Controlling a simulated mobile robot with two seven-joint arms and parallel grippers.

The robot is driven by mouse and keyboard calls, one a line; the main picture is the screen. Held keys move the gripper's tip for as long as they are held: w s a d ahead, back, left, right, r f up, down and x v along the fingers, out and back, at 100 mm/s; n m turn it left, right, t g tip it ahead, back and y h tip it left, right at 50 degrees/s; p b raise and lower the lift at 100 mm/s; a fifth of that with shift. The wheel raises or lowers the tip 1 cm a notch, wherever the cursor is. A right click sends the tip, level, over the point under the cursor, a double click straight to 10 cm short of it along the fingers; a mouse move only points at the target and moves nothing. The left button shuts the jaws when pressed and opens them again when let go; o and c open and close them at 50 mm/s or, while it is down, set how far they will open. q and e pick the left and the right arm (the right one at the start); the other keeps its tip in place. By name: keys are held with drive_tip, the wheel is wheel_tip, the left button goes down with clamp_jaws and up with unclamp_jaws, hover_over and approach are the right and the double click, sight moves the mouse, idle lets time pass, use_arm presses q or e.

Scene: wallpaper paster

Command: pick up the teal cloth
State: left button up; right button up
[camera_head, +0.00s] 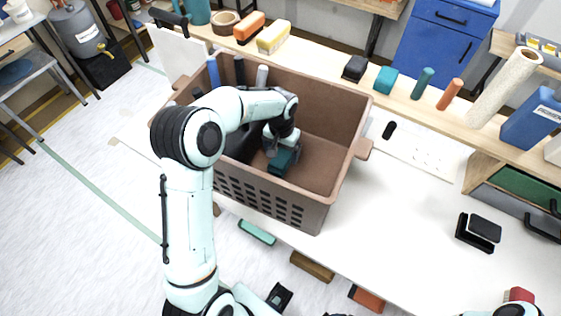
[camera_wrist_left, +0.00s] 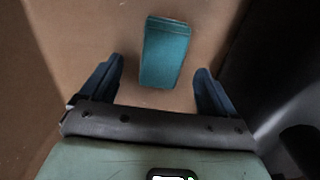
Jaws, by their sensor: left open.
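The teal cloth (camera_wrist_left: 165,52) is a folded, rectangular piece lying on the brown floor of a crate. In the head view a teal patch (camera_head: 283,161), seemingly this cloth, shows right below my left gripper (camera_head: 276,151). My left arm reaches down into the brown crate (camera_head: 335,180). In the left wrist view the two dark fingers are spread wide, with the cloth in the gap between and beyond them. Nothing is held. Whether the fingers reach down to the cloth's level I cannot tell. My right gripper does not show clearly.
Dark and light upright items (camera_head: 262,76) stand along the crate's far left side. A black box (camera_head: 478,232) lies on the white table, right of the crate.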

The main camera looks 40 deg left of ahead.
sight(281, 158)
use_arm(q)
drive_tip(key=shift+a+f, duration=0.15)
drive_tip(key=shift+f, duration=2.6)
drive_tip(key=c, duration=1)
